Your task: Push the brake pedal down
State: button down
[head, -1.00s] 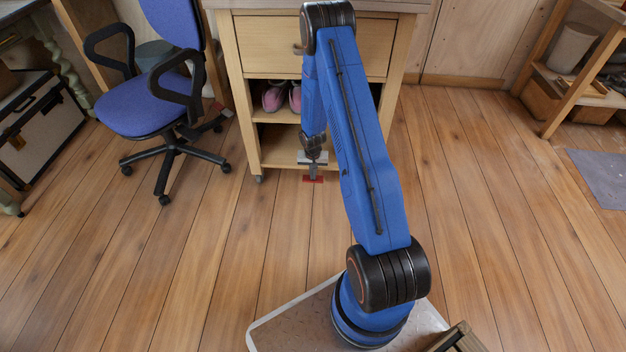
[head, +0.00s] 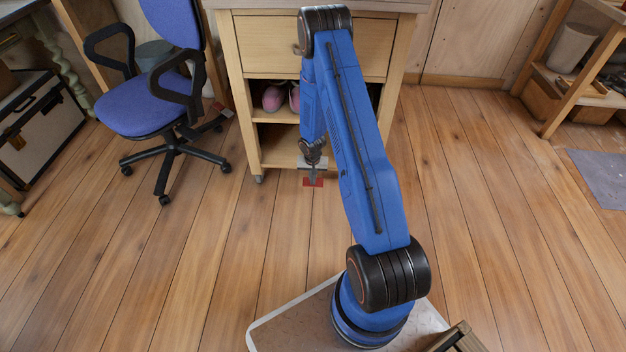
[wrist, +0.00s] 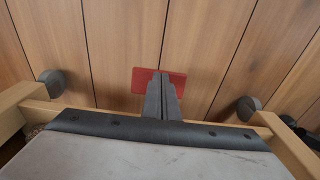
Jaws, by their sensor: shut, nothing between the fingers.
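The brake pedal is a flat red plate (head: 313,183) low at the front of the wooden cart, just above or at floor level. In the wrist view the red plate (wrist: 143,82) shows on both sides of my fingers. My gripper (head: 314,181) is shut and empty, pointing down over the middle of the pedal. In the wrist view my gripper's fingertips (wrist: 161,76) overlap the plate and hide its centre. They look to be at or against it, but contact is not clear. The pedal's mount is hidden.
The wooden cart (head: 253,65) has a drawer, with pink shoes (head: 273,97) on the shelf below. Its grey caster wheels (wrist: 248,108) flank my gripper. A blue office chair (head: 145,105) stands at left, a wooden bench (head: 570,85) at right. The floor between is clear.

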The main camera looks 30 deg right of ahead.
jog(key=shift+s+a+r, duration=0.25)
jog(key=shift+s+a, duration=0.1)
jog(key=shift+s, duration=0.25)
notch_tip(320, 180, up, 17)
jog(key=s+a, duration=0.1)
jog(key=shift+s, duration=0.25)
dwell(0.6)
jog(key=shift+r, duration=0.15)
dwell(0.3)
